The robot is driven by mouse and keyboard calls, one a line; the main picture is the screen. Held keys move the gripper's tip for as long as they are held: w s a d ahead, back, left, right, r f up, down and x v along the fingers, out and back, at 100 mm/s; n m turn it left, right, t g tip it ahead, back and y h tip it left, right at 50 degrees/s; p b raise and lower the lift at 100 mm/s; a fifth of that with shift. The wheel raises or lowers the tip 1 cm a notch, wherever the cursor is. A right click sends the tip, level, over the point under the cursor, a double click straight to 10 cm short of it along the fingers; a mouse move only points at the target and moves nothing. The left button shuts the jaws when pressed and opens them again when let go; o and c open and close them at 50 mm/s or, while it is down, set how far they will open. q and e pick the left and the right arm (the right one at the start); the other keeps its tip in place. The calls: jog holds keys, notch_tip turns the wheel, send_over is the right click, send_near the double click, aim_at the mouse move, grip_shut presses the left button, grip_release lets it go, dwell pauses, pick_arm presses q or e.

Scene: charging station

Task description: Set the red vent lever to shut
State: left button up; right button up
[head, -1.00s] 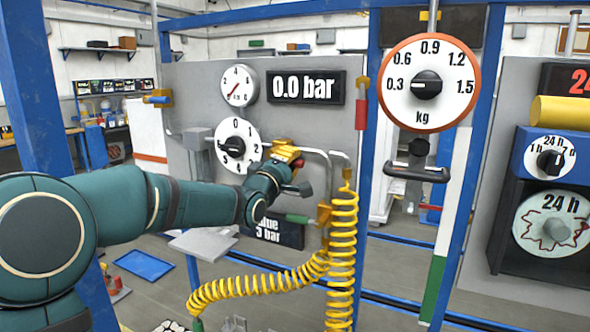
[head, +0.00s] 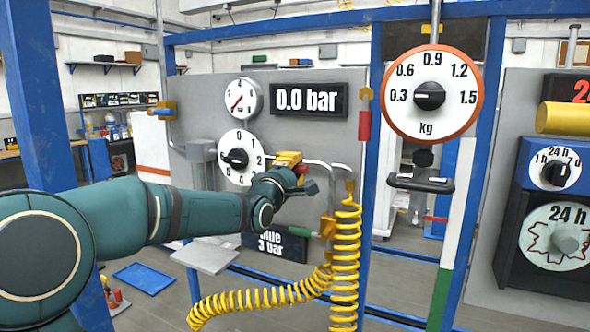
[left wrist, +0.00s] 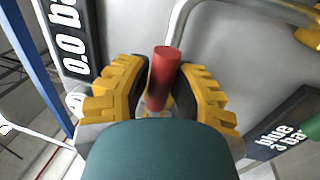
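The red vent lever (left wrist: 163,80) stands between the two yellow fingers of my left gripper (left wrist: 162,88) in the left wrist view, with the dark pads close against its sides. In the head view this gripper (head: 291,162) is at the grey panel, right of the lower dial, and only a small red bit of the lever (head: 301,169) shows beside the yellow fingers. The lever's base and any markings for shut are hidden by the gripper and wrist. My right gripper is not in view.
The grey panel (head: 195,95) carries a 0.0 bar display (head: 308,101), a small gauge (head: 241,98) and a numbered dial (head: 240,173). A bent grey pipe (head: 335,168) and a coiled yellow hose (head: 345,255) are close to my gripper's right. An orange-rimmed kg dial (head: 430,120) hangs further right.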

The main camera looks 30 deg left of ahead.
pick_arm(q)
jog(key=o, duration=0.3)
jog(key=shift+s, duration=0.15)
jog(key=s+f, duration=0.2)
jog(key=s, duration=0.9)
jog(key=shift+s+d+f, duration=0.15)
jog(key=shift+s+d, duration=0.15)
jog(key=shift+d, duration=0.05)
